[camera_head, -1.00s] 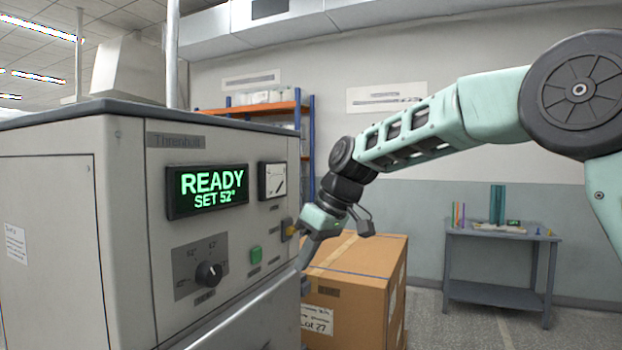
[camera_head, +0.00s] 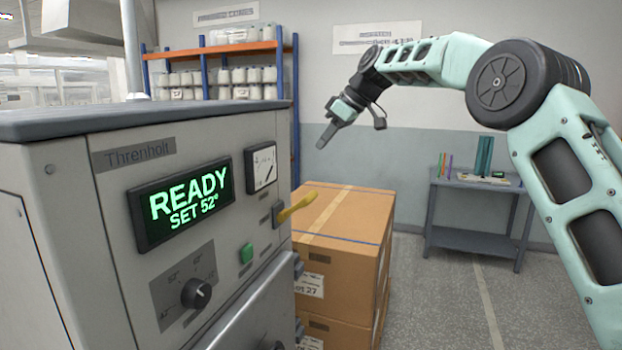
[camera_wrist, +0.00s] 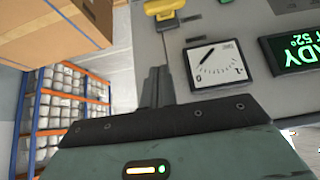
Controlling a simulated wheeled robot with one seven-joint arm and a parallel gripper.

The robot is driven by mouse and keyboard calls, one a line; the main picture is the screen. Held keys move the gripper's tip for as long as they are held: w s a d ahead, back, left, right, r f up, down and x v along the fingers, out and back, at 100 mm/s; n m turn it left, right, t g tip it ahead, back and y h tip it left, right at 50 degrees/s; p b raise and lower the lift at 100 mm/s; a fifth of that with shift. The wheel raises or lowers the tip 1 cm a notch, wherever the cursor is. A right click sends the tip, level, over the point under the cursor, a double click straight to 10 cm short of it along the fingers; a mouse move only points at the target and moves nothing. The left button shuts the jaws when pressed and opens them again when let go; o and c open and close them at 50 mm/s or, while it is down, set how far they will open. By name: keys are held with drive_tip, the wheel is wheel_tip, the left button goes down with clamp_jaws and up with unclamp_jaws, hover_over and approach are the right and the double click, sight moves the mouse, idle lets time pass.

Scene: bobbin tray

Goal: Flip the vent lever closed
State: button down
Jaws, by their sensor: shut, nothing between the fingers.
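The vent lever is a yellow handle (camera_head: 298,206) on the right side of the grey machine's front panel. It sticks out from a dark mount and points right and slightly up in the head view. In the wrist view the yellow lever (camera_wrist: 164,7) is at the top edge, partly cut off. My gripper (camera_head: 322,145) is up and to the right of the lever, apart from it, above the cardboard boxes. Its fingers (camera_wrist: 156,78) are together and empty, and the gauge is right of them in the wrist view.
The machine has a green READY display (camera_head: 182,205), a gauge (camera_head: 262,167), a green button (camera_head: 246,253) and a black knob (camera_head: 196,293). Stacked cardboard boxes (camera_head: 345,225) stand beside it. A shelf rack (camera_head: 293,90) is behind; a small table (camera_head: 475,193) stands at right.

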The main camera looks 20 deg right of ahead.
drive_tip(key=p, duration=0.4)
hover_over(298, 206)
drive_tip(key=w+d, duration=0.2)
drive_tip(key=w, duration=0.1)
wheel_tip(298, 206, down, 7)
drive_tip(key=f, duration=0.1)
drive_tip(key=s+d+f+p, duration=0.1)
drive_tip(key=f, duration=0.1)
drive_tip(key=shift+d, duration=0.3)
drive_tip(key=shift+s+d+f+p, duration=0.25)
drive_tip(key=shift+f+p, duration=0.1)
drive_tip(key=shift+f, duration=0.2)
drive_tip(key=shift+f+b, duration=0.2)
drive_tip(key=shift+b, duration=0.3)
